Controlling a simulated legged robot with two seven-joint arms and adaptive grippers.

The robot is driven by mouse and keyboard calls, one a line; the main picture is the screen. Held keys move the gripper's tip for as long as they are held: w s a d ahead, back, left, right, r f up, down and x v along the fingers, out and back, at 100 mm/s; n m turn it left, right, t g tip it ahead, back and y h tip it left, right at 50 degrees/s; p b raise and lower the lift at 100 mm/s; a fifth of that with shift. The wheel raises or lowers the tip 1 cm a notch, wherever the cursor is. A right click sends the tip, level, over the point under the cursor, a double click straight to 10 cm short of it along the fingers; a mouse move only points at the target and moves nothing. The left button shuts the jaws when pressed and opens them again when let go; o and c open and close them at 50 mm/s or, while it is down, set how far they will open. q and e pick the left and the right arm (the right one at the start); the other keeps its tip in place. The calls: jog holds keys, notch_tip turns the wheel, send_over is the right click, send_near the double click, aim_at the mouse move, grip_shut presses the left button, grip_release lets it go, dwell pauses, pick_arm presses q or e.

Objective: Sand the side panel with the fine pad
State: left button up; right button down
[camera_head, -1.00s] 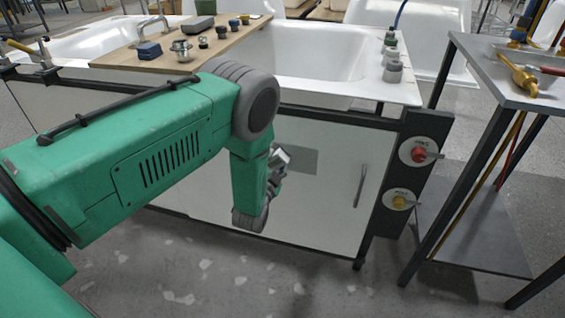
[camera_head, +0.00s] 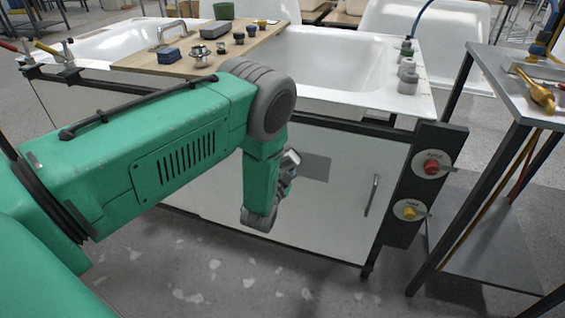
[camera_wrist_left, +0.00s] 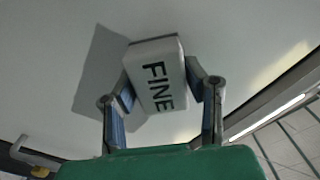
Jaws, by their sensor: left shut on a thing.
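The side panel (camera_head: 335,215) is the white front of the tub unit, with a grey patch (camera_head: 316,168) on it. My left gripper (camera_head: 289,166) is in front of the panel, just left of the patch and partly hidden by my own wrist. In the left wrist view, the gripper (camera_wrist_left: 160,80) is shut on a white block lettered FINE, the fine pad (camera_wrist_left: 158,78). The pad is in front of the panel (camera_wrist_left: 45,60) and overlaps the right side of the darker patch (camera_wrist_left: 98,75). I cannot tell whether it touches. My right gripper is not in view.
A wooden board (camera_head: 160,66) with a blue block (camera_head: 169,55) and several small parts lies across the tub. A post with red (camera_head: 431,167) and yellow (camera_head: 409,212) knobs stands right of the panel. A metal side table (camera_head: 510,88) holds tools. A handle (camera_head: 373,195) sits on the panel.

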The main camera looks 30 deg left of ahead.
pick_arm(q)
jog(key=shift+w+d+b, duration=0.2)
jog(key=shift+w+d, duration=0.15)
jog(key=shift+d, duration=1.25)
jog(key=shift+w+d+b, duration=0.15)
jog(key=shift+w+d, duration=0.25)
jog(key=shift+d, duration=1.2)
jog(key=shift+w+d+b, duration=0.2)
jog(key=shift+w+d, duration=0.15)
jog(key=shift+d, duration=1.25)
jog(key=shift+s, duration=0.1)
jog(key=p, duration=0.3)
send_near(321, 163)
jog(key=shift+w+f, duration=0.1)
jog(key=shift+w, duration=0.55)
jog(key=shift+p+v, duration=0.7)
jog(key=shift+v, duration=0.85)
jog(key=shift+a, duration=0.1)
